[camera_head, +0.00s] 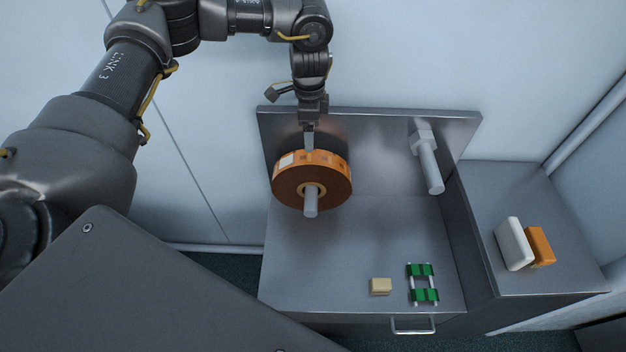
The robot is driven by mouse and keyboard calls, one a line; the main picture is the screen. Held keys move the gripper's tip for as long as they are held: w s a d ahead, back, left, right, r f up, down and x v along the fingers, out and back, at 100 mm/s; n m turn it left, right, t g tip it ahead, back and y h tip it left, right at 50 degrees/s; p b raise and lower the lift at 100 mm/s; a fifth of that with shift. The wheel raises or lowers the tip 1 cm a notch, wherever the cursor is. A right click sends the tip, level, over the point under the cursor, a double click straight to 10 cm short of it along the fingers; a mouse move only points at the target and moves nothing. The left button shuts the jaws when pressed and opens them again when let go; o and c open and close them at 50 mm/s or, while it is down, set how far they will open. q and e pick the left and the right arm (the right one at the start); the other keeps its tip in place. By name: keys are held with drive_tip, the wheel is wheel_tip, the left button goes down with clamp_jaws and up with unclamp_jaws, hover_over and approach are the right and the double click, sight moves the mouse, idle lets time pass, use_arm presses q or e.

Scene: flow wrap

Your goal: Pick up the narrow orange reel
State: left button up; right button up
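An orange reel (313,186) with a brown front face hangs on a grey spindle (311,204) on the left of the upright metal back plate. It has a pale label on its rim. My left gripper (309,143) points down at the top of the reel's rim, and its fingertips overlap the rim in the picture. The fingers are seen nearly in line, so I cannot tell whether they are open or shut on the reel. My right gripper is out of view.
A second spindle (431,167) on the right is bare. A small tan block (380,286) and a green-and-white piece (422,283) lie at the bench front. A white block (513,244) and an orange block (540,246) stand on the right cabinet (567,277).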

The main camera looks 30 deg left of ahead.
sight(312, 156)
use_arm(q)
drive_tip(key=shift+d+f+b, duration=0.1)
drive_tip(key=shift+f+b, duration=0.25)
wheel_tip(312, 156, down, 6)
drive_tip(key=b, duration=0.4)
drive_tip(key=shift+r+b, duration=0.2)
drive_tip(key=shift+b, duration=0.2)
wheel_tip(312, 156, down, 4)
drive_tip(key=b, duration=0.4)
drive_tip(key=shift+d+f, duration=0.1)
drive_tip(key=shift+d, duration=0.05)
drive_tip(key=shift+f+b, duration=0.2)
drive_tip(key=shift+b, duration=0.1)
drive_tip(key=c, duration=1.2)
drive_tip(key=shift+c, duration=0.8)
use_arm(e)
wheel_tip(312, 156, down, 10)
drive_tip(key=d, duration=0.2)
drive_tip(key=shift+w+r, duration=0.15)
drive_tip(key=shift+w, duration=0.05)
use_arm(q)
drive_tip(key=shift+r, duration=0.1)
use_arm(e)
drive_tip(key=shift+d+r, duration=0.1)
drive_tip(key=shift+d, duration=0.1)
